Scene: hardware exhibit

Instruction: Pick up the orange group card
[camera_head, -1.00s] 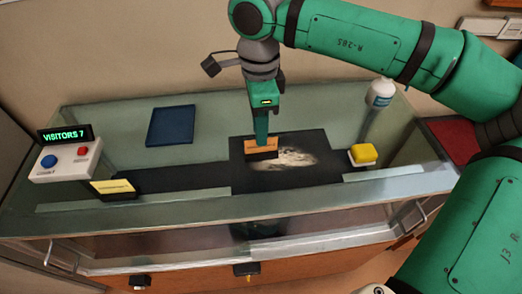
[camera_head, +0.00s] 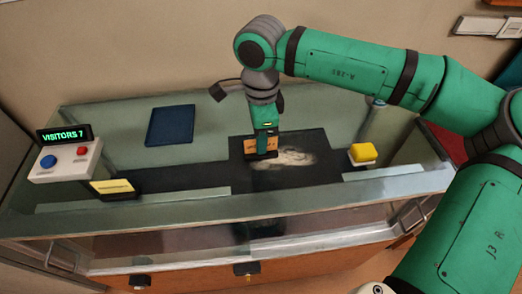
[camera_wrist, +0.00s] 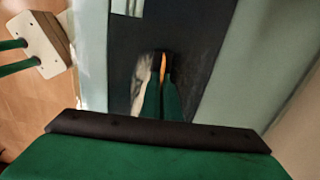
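The orange group card (camera_head: 249,147) stands upright in a dark holder on the black mat of the glass-topped case. My gripper (camera_head: 266,152) is down at the card, with a finger crossing in front of its right half. In the wrist view my two fingers (camera_wrist: 163,68) sit close together, one on each side of the card's thin orange edge (camera_wrist: 163,62). I cannot tell whether they press on it. The card's lower part is partly hidden by the gripper.
A pale smear-like picture (camera_head: 295,158) lies right of the card. A yellow block (camera_head: 363,152) stands farther right. A yellow card (camera_head: 112,187) and a button box with a VISITORS 7 display (camera_head: 65,160) are at left. A blue tablet-like panel (camera_head: 170,125) lies behind.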

